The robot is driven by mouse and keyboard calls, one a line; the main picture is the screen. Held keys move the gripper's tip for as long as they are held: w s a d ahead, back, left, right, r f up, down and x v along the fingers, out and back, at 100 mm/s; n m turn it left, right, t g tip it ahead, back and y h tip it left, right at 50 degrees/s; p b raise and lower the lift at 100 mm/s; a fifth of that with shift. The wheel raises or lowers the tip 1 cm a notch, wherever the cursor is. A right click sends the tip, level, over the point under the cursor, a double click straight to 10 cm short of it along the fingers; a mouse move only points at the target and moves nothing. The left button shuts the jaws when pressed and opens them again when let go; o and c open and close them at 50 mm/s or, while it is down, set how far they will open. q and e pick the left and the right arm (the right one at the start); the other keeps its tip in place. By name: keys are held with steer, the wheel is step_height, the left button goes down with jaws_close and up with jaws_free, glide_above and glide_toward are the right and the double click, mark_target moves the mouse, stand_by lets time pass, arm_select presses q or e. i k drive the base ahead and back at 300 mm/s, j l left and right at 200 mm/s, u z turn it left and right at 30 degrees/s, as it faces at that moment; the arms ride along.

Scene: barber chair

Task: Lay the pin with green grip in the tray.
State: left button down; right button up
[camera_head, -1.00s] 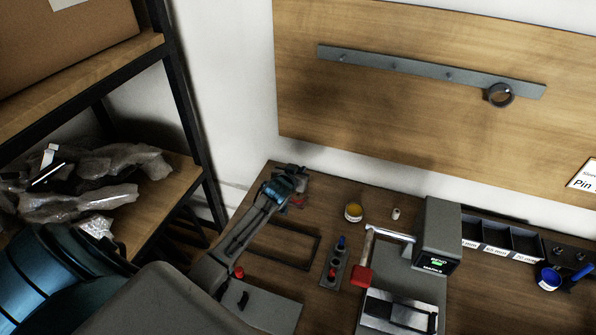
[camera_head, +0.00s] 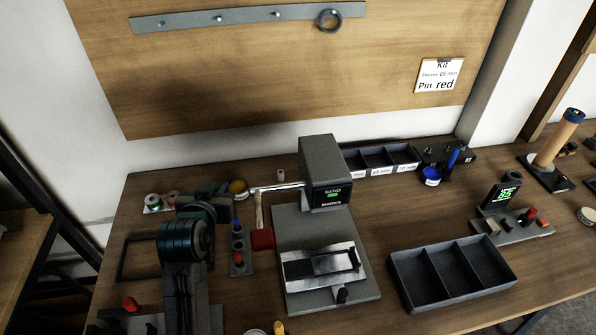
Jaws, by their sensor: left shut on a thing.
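No green grip shows clearly in the head view. A small stand (camera_head: 240,262) to the right of my arm holds a pin with a blue grip (camera_head: 236,224) and something red lower down. A dark tray (camera_head: 408,290) with three empty compartments lies at the front right of the table. My right gripper is out of view.
A grey press (camera_head: 322,160) with a lever and red-ended handle stands between my left gripper and the tray. Narrow bins (camera_head: 380,158) stand behind. A stand with a green display (camera_head: 502,195) is at the right.

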mark_target(415, 282)
steer(key=k+l+z, duration=0.15)
steer(key=k, duration=1)
steer(key=l+z, duration=0.15)
steer(key=z, duration=0.2)
steer(key=i+l+z, duration=0.15)
steer(key=z, duration=0.2)
steer(key=i+l+z, duration=0.1)
steer(key=z, duration=0.25)
steer(key=i+l, duration=0.25)
steer(key=i, duration=0.2)
